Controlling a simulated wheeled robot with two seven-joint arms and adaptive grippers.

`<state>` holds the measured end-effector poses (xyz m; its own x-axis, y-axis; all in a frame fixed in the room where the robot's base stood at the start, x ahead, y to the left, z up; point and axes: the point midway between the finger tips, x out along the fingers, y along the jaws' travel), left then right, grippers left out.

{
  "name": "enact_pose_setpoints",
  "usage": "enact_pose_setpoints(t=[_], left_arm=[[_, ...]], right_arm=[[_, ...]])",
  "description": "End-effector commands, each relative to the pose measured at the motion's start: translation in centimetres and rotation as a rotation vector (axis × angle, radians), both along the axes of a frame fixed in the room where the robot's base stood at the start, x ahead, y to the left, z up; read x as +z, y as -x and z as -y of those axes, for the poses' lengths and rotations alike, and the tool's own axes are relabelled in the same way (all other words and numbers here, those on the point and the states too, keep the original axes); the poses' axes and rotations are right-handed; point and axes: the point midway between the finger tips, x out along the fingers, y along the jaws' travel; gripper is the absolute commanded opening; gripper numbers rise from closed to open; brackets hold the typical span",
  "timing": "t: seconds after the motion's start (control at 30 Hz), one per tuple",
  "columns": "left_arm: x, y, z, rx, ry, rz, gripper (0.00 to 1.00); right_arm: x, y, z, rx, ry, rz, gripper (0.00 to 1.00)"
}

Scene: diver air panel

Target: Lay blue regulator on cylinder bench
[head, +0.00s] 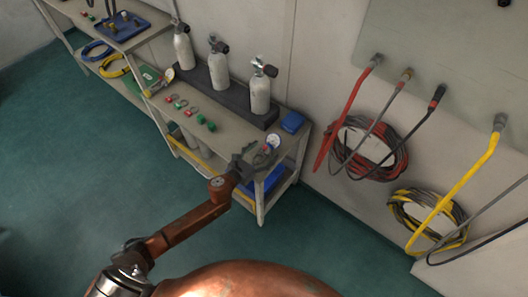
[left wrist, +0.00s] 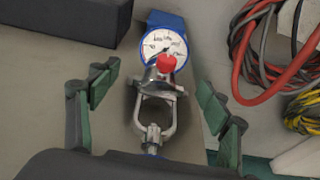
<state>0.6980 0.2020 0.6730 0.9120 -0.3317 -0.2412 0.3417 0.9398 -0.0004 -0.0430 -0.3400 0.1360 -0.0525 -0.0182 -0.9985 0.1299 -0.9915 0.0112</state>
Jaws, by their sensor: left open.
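The blue regulator, with a blue-rimmed white gauge (left wrist: 163,50), a red knob and a metal yoke, appears in the left wrist view between my fingers. Its gauge (head: 272,141) also shows at the right end of the cylinder bench (head: 232,153). It appears to lie on the bench top; its contact is hard to see. My left gripper (left wrist: 157,98) is open, with a finger on either side of the regulator and visible gaps to both. In the head view the same gripper (head: 258,155) is at the bench's right front corner. My right gripper is not in view.
Three grey cylinders (head: 219,70) stand in a dark rack (head: 238,100) along the back of the bench. A blue box (head: 292,122) sits at the back right corner. Small red and green fittings (head: 182,104) lie on top. Coiled hoses (head: 370,148) hang on the right wall.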

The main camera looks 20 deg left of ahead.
Motion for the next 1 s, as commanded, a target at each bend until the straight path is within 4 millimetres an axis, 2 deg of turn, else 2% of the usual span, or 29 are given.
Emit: enact_pose_setpoints(t=[0.13,0.23,0.5,0.7,1.0], left_arm=[[-0.1,0.5,-0.2,0.001,-0.001,-0.003,0.71],[0.2,1.6,-0.7,0.000,-0.002,-0.002,0.71],[1.6,6.7,-2.5,0.000,-0.001,-0.002,0.71],[2.5,9.7,-3.5,0.000,0.001,-0.001,0.71],[3.0,11.0,-4.0,0.000,0.000,0.001,0.71]], right_arm=[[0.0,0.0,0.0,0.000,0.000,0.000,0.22],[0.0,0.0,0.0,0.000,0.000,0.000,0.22],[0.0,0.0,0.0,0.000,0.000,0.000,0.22],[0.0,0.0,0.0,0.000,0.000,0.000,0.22],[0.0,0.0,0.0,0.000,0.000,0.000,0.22]])
